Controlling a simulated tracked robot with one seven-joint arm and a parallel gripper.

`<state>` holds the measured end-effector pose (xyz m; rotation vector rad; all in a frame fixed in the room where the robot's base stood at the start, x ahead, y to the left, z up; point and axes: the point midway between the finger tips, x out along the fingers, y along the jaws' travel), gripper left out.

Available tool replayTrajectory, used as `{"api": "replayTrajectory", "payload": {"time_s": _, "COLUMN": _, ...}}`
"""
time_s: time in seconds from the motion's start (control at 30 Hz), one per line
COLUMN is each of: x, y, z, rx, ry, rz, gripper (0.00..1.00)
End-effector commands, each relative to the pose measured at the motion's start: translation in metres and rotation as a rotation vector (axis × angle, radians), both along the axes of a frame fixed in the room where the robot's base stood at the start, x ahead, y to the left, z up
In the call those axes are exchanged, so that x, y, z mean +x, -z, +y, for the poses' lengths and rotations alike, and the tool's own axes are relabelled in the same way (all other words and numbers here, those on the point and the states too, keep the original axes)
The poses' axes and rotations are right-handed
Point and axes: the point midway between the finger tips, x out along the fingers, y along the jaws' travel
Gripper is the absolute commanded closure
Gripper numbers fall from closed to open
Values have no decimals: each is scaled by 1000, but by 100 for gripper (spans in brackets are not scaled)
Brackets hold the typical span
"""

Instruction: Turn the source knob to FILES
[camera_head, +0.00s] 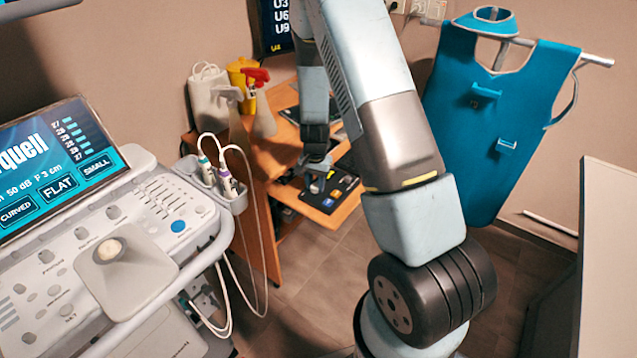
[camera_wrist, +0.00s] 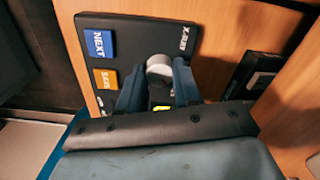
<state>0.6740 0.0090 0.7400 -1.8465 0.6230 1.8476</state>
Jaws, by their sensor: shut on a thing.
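The source knob (camera_wrist: 160,66) is a pale grey round knob on a black control panel (camera_wrist: 140,35) in the wrist view. The panel has a blue NEXT button (camera_wrist: 99,43), an orange button (camera_wrist: 105,78) and a white X-RAY label (camera_wrist: 185,38) beyond the knob on the right. My gripper (camera_wrist: 158,78) is shut on the knob, a dark finger on each side. The fingers hide the knob's lower part and the panel near it; I cannot read a FILES label or the pointer. In the head view, my gripper (camera_head: 316,172) reaches down to the panel (camera_head: 347,182) on a wooden desk.
An ultrasound machine (camera_head: 130,235) with probes and hanging cables stands at the left. Spray bottles (camera_head: 262,115) stand on the wooden desk (camera_head: 265,160). A blue apron (camera_head: 500,110) hangs at the right. A small black object (camera_wrist: 255,75) lies right of the panel.

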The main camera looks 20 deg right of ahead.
Motion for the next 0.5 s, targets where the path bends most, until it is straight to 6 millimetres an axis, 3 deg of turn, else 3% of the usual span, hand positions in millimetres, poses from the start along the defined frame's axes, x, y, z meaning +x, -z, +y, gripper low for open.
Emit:
{"api": "replayTrajectory", "payload": {"time_s": 0.3, "x": 0, "y": 0, "z": 0, "rx": 1, "ry": 1, "rz": 1, "gripper": 97}}
{"api": "replayTrajectory", "payload": {"time_s": 0.33, "x": 0, "y": 0, "z": 0, "rx": 1, "ry": 1, "rz": 1, "gripper": 65}}
{"api": "replayTrajectory", "payload": {"time_s": 0.5, "x": 0, "y": 0, "z": 0, "rx": 1, "ry": 1, "rz": 1, "gripper": 49}}
